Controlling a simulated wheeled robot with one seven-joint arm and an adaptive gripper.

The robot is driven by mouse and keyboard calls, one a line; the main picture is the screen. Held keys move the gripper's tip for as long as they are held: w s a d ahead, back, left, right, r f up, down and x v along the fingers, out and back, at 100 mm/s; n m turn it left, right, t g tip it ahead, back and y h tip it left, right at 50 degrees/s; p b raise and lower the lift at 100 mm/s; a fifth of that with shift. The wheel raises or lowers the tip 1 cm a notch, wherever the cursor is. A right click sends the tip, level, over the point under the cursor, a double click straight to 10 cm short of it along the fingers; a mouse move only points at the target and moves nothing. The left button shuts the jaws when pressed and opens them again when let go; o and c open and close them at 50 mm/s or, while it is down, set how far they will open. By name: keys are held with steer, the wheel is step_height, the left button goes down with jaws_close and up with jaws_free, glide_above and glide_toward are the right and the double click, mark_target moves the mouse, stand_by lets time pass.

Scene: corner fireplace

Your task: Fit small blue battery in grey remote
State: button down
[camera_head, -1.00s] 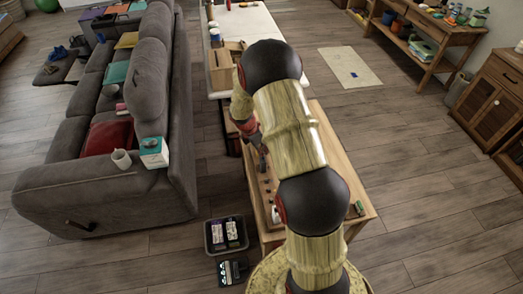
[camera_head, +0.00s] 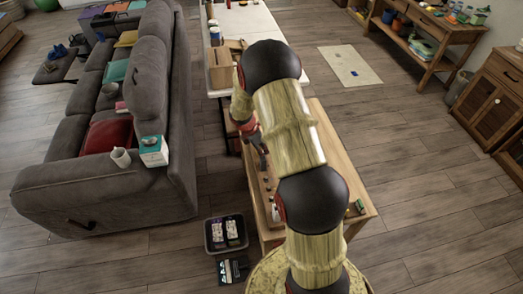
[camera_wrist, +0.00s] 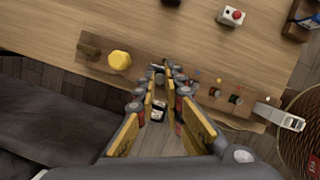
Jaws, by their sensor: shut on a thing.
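A pale grey-white device (camera_wrist: 285,118) at the strip's right end may be the remote. In the head view my gripper (camera_head: 263,158) is low over the bench's left edge, partly behind my arm.
A yellow knob (camera_wrist: 119,60) and several small parts stand along the strip. A box with a red button (camera_wrist: 232,16) is farther over the bench. The grey sofa (camera_head: 110,185) is left of the bench, and a black bin (camera_head: 226,234) is on the floor between them.

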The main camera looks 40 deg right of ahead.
steer(key=shift+f+b, duration=0.3)
steer(key=shift+f, duration=0.35)
steer(key=c, duration=1.8)
jaws_free()
steer(key=v, duration=1.2)
